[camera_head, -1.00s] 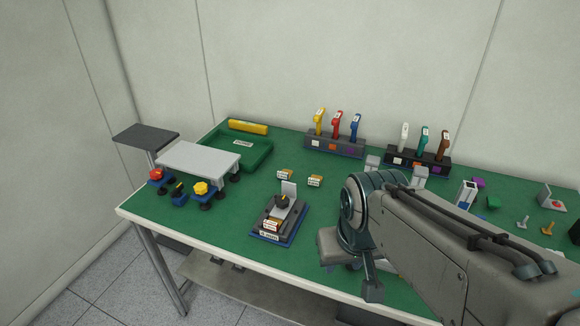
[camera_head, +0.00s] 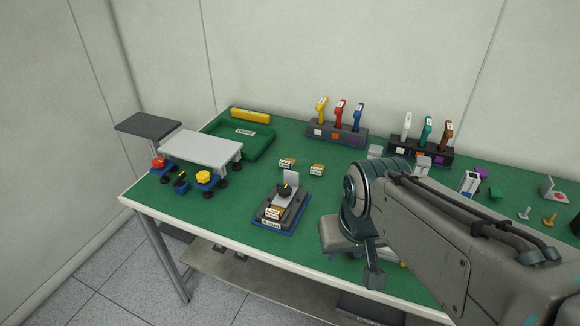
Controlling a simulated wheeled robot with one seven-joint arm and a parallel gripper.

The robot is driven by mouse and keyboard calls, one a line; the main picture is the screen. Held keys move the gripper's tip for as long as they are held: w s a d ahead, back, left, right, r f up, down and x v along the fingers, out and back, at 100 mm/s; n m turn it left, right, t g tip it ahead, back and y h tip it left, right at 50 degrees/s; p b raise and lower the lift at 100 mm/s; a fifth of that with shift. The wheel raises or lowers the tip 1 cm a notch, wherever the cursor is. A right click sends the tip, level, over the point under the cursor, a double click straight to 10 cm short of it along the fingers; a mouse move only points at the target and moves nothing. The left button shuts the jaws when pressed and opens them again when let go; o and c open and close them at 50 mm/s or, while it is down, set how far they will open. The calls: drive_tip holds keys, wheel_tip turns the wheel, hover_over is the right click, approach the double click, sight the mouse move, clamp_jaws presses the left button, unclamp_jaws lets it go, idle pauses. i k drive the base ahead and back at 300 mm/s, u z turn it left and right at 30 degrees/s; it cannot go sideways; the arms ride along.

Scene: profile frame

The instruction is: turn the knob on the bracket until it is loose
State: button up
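A bracket (camera_head: 290,178) stands upright as a light grey plate on a dark fixture with a blue base (camera_head: 272,225) near the table's front middle. A black knob (camera_head: 283,191) with a yellow mark sits at the bracket's front. A small labelled block (camera_head: 275,212) lies on the fixture in front of the knob. My arm reaches in from the right and its wrist is to the right of the fixture, apart from it.
A grey raised platform (camera_head: 201,148) stands at the left, with red, blue and yellow knobs (camera_head: 204,177) before it. A green tray (camera_head: 262,148) lies behind. Racks of coloured-handled tools (camera_head: 336,137) stand at the back. Green table (camera_head: 230,207) is clear left of the fixture.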

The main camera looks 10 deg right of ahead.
sight(284, 191)
drive_tip(key=z, duration=0.05)
drive_tip(key=k, duration=1.05)
drive_tip(key=u, duration=0.85)
drive_tip(key=i, duration=1.4)
drive_tip(key=z, duration=0.85)
drive_tip(key=i, duration=0.3)
drive_tip(key=z, duration=0.35)
